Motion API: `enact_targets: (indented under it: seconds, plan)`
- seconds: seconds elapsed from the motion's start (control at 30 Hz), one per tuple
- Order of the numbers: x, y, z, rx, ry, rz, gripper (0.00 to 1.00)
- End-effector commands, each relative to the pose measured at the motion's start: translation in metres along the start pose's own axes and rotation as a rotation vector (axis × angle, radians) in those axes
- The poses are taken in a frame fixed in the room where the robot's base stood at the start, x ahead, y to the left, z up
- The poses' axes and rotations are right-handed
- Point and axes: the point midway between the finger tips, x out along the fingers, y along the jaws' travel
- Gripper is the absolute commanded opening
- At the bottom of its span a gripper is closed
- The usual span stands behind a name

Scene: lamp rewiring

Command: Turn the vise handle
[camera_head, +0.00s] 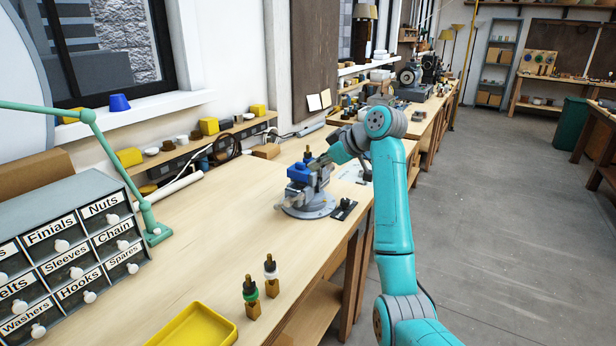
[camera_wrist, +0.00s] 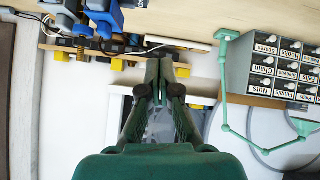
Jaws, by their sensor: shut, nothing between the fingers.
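The vise (camera_head: 308,204) stands on the wooden bench on a round grey base, with blue jaws (camera_head: 298,173). A dark-topped lamp socket (camera_head: 308,153) rises at the jaws. A grey bar sticks out at the vise's lower left; I cannot tell if it is the handle. My gripper (camera_head: 318,163) is at the vise's upper right, partly hidden by my arm; contact cannot be told. In the wrist view my gripper (camera_wrist: 158,68) has its fingers together with nothing between them. Blue vise parts (camera_wrist: 104,16) show at the upper left there, apart from the fingertips.
A drawer cabinet (camera_head: 68,240) and a green lamp arm (camera_head: 156,228) stand at the left. Two brass sockets (camera_head: 251,300) (camera_head: 271,278) and a yellow tray (camera_head: 197,327) are at the front. A small black piece (camera_head: 343,209) lies right of the vise. The middle bench is clear.

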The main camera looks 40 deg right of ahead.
Motion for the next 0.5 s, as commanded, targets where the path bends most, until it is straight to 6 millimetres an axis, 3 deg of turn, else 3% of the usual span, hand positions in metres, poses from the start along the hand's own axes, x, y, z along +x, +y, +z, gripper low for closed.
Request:
enact_targets:
  seconds: [0.5]
  plan:
    - [0.091, -0.002, 0.0, -0.002, 0.0, -0.004, 0.0]
